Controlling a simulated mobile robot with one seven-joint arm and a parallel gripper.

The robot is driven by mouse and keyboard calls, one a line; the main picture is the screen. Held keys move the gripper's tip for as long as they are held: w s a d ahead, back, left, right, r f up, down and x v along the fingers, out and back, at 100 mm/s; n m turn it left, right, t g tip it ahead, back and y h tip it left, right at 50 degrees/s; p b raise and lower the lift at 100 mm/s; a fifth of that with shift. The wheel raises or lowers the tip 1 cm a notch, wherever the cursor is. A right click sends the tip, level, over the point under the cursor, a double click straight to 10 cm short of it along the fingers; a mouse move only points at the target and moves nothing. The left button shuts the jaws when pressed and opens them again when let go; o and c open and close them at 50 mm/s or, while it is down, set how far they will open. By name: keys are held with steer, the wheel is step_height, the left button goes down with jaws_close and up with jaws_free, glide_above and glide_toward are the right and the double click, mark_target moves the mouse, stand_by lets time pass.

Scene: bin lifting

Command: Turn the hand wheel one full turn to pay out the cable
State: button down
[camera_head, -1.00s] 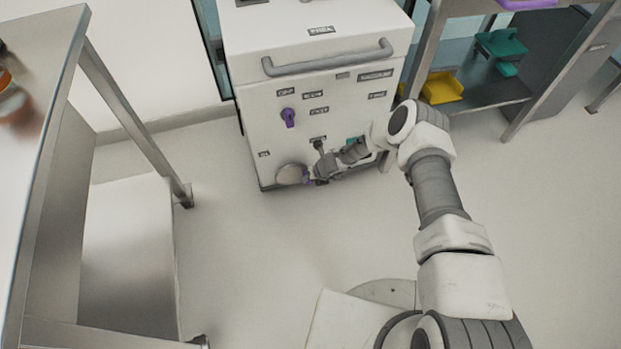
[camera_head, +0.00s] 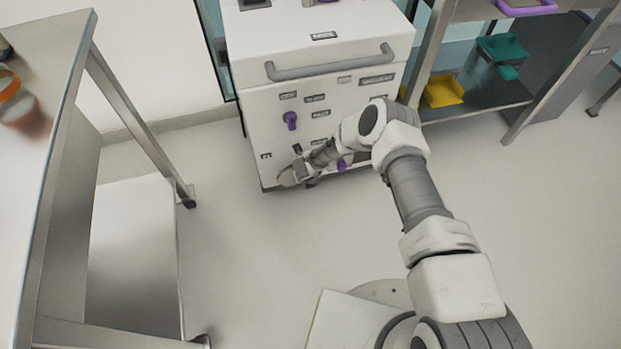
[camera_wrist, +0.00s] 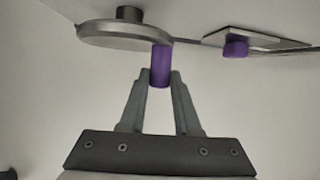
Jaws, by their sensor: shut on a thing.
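The hand wheel is a grey disc low on the front of the white cabinet; in the head view its rim (camera_head: 286,179) shows just left of my gripper (camera_head: 300,173). In the wrist view the wheel (camera_wrist: 112,37) is at the top, with a dark hub and a purple handle (camera_wrist: 160,66) on its right side. My gripper (camera_wrist: 160,80) is shut on this handle, one finger on each side. In the head view my gripper and arm hide the handle and part of the wheel. I cannot make out the cable.
The white cabinet (camera_head: 262,112) has a grey bar handle (camera_head: 330,63) and a purple knob (camera_head: 290,120). Another purple knob on a plate (camera_wrist: 236,48) is right of the wheel. A steel table (camera_head: 60,130) stands left and a shelf (camera_head: 480,112) right. The floor between is clear.

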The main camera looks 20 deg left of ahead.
steer(key=shift+s+a+r+n+t+h+b, duration=0.3)
steer(key=shift+a+t+h, duration=0.3)
steer(key=shift+h, duration=0.4)
steer(key=shift+s+a+r+n+t+h+b, duration=0.2)
steer(key=shift+s+a+r+t+h+b, duration=0.15)
steer(key=shift+t+h, duration=0.5)
steer(key=shift+h, duration=0.25)
steer(key=c, duration=0.6)
jaws_free()
steer(key=shift+a, duration=0.1)
steer(key=p+v, duration=0.6)
steer(key=v, duration=1.1)
steer(key=shift+r+p, duration=0.25)
steer(key=shift+p, duration=0.05)
